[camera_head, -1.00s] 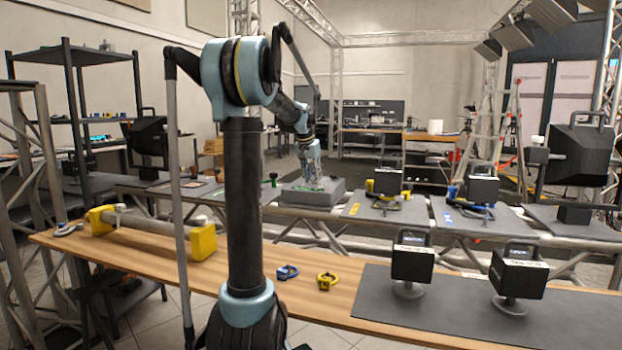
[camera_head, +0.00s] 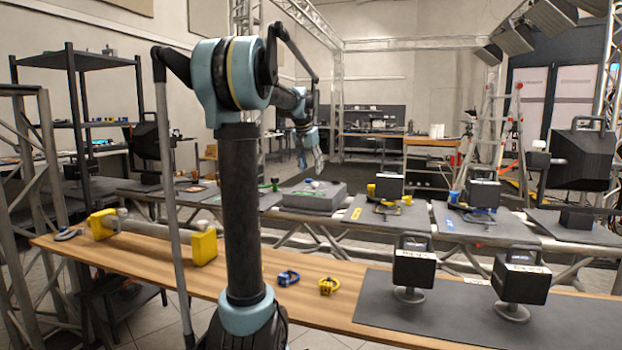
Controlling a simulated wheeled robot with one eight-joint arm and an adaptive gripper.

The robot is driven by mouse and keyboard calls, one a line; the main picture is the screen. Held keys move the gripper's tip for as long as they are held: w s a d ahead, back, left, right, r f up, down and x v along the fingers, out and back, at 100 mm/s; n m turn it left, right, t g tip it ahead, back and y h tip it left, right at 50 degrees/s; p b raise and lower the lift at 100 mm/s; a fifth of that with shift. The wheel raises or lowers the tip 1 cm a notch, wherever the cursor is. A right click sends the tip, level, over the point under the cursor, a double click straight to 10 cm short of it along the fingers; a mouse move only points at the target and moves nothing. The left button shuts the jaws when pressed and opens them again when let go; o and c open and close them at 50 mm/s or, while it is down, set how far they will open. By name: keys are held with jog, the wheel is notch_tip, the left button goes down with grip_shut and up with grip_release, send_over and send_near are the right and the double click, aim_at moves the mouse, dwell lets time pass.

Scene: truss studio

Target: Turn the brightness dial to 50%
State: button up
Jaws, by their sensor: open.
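A flat grey box (camera_head: 314,198) sits on the bench behind the wooden table, with a small pale knob (camera_head: 313,184) and green markings on its top. This may be the brightness dial, but it is too small to read a setting or pointer. My gripper (camera_head: 319,163) is open and empty, hanging in the air above the box in the picture, apart from the knob. The finger details are small and partly blurred.
A green-topped piece (camera_head: 275,184) stands left of the box. Mats with yellow (camera_head: 383,212) and blue (camera_head: 470,210) clamps lie to the right. Two black lamps (camera_head: 412,265) (camera_head: 520,280) stand on the front table's dark mat. Blue (camera_head: 288,278) and yellow (camera_head: 328,286) clamps lie nearby.

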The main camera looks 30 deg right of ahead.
jog(key=shift+v, duration=2.5)
